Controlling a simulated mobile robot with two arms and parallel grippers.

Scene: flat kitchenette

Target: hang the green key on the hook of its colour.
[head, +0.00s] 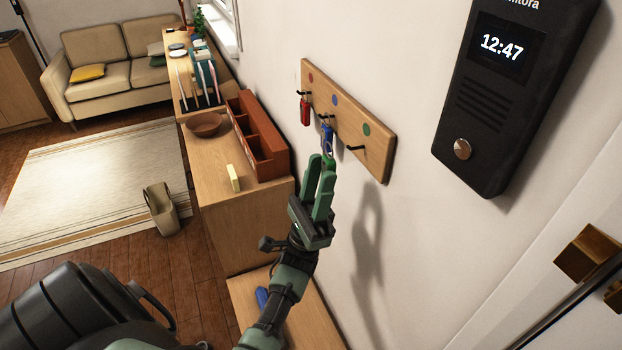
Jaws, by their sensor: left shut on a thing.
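The wooden key board (378,152) is on the wall, with a red, a blue and a green dot above three dark hooks. The green dot (367,130) is at the right end, and the hook under it (356,148) is bare. A red key (305,113) hangs at the left hook and a blue key (327,134) at the middle one. My left gripper (322,164) is shut on the green key (329,161), just below the blue key and left of the green-dot hook. The fingers hide most of the green key. My right gripper is not in view.
A black intercom (500,95) is on the wall right of the board. Below left, a wooden cabinet (215,185) carries a red-brown compartment box (272,165), a bowl (205,124) and a pale yellow block (233,178). The wall below the board is clear.

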